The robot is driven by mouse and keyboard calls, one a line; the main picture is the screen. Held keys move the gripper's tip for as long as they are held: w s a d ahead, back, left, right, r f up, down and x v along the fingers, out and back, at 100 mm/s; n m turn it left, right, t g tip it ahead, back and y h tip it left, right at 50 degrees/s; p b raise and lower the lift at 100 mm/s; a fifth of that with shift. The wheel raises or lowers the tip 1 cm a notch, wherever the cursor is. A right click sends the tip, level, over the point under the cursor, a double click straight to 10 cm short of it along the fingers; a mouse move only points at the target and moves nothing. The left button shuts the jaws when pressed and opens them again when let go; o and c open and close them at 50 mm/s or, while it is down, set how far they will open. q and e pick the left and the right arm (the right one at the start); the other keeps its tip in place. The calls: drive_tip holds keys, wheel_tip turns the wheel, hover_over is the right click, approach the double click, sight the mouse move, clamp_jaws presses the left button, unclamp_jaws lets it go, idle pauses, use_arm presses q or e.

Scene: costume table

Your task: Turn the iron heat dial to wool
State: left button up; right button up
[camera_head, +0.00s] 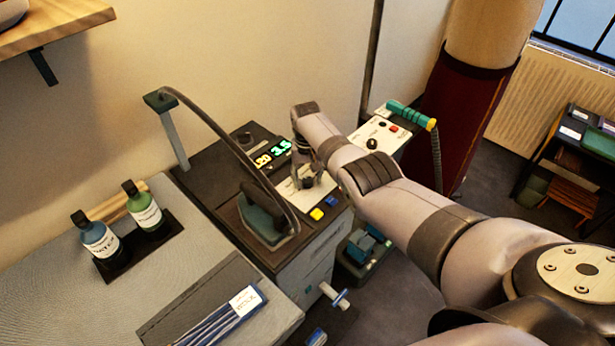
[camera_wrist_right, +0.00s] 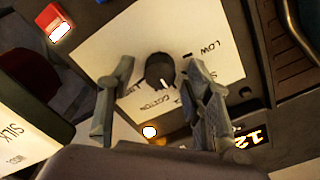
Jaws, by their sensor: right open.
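The iron (camera_head: 263,214) rests on the dark top of the ironing station (camera_head: 285,250), its cord arching to a post. A round black dial (camera_wrist_right: 160,70) with a white pointer mark sits on a white label plate (camera_wrist_right: 130,35), which also shows in the head view (camera_head: 292,187). Its pointer faces down toward the printed COTTON; LOW is printed to the right. My right gripper (camera_wrist_right: 160,75) is open, a finger on either side of the dial in the wrist view, with visible gaps. In the head view my right gripper (camera_head: 306,178) hangs over the plate and hides the dial. My left gripper is out of view.
A lit display (camera_head: 272,152) sits behind the plate; yellow (camera_head: 317,214) and blue (camera_head: 331,201) buttons sit in front. Another white panel (camera_head: 385,132) with a dark knob stands to the right. Two bottles (camera_head: 100,240) (camera_head: 143,211) stand left on the padded board.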

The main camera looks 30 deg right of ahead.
sight(307, 179)
drive_tip(key=shift+r, duration=0.1)
wheel_tip(307, 179, up, 12)
idle(0.5)
idle(0.5)
